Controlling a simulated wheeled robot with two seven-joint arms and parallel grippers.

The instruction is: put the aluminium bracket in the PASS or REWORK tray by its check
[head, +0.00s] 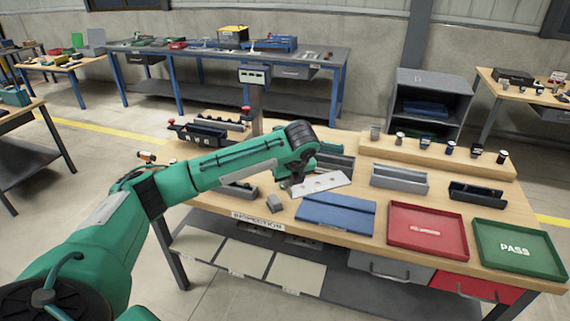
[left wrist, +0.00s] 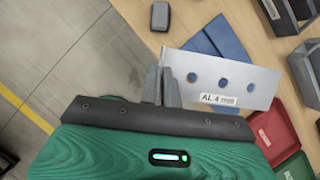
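The aluminium bracket (head: 322,184) is a flat pale plate with holes; in the left wrist view it (left wrist: 245,80) shows three holes and a label "AL 4 mm". My left gripper (head: 293,184) is at its left end, and in the left wrist view the fingers (left wrist: 163,87) are closed on that end. The plate is held over the table near a folded-looking blue piece (head: 335,214). The red tray (head: 428,247), whose small label is unreadable, and the green PASS tray (head: 518,268) lie to the right; no bracket shows in either. My right gripper is out of view.
A small grey block (head: 274,203) lies left of the blue piece. Grey (head: 399,178) and black (head: 476,194) channel-shaped holders stand behind the trays. A wooden riser (head: 435,154) with several small items lines the back. A post with a small display (head: 253,76) stands behind my arm.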

